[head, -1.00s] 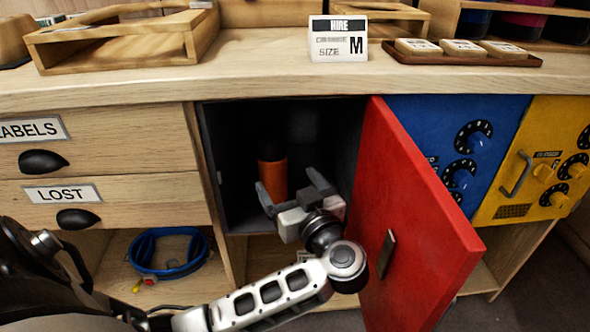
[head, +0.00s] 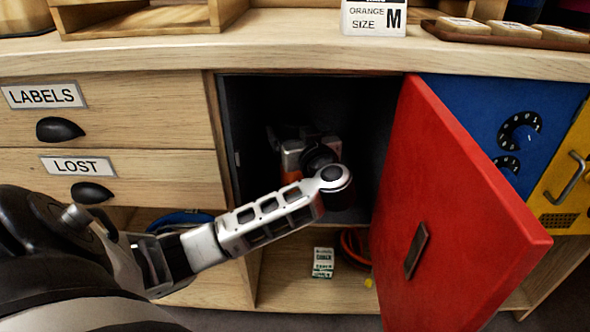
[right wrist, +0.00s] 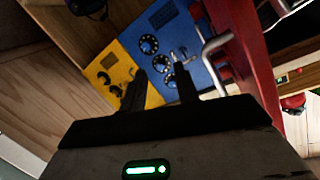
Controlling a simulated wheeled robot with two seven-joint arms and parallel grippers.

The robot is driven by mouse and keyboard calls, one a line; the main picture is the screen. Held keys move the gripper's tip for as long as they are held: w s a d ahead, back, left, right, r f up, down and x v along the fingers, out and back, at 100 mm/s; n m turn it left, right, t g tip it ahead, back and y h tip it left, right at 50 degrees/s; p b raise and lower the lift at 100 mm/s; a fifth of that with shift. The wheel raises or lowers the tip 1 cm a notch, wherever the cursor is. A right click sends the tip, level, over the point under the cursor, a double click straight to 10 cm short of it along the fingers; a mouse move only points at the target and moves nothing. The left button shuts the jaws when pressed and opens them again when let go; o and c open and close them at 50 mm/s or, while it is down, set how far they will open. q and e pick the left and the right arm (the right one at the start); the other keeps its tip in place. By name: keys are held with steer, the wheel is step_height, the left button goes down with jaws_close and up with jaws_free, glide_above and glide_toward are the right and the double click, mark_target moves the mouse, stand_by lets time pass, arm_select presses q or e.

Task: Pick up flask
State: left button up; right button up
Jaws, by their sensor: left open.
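The flask (head: 291,177) stands in the dark open locker in the head view. Only an orange sliver of it shows beside and below my left gripper; the rest is hidden. My left gripper (head: 303,135) is inside the locker, open, with its fingers reaching toward the back at the flask. I cannot tell whether the flask is between the fingers. My right gripper (right wrist: 160,70) shows in the right wrist view with its two dark fingers apart and nothing seen between them.
The red door (head: 450,210) stands open on the locker's right. Drawers (head: 120,130) are on the left and the counter (head: 280,50) runs above. A small box (head: 323,262) sits on the shelf below. Blue (head: 480,110) and yellow (head: 570,195) dial doors are to the right.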

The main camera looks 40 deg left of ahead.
arm_select(q)
steer(key=shift+b+x, duration=0.35)
steer(key=shift+x, duration=1.1)
steer(key=c, duration=1.7)
steer(key=shift+r, duration=0.1)
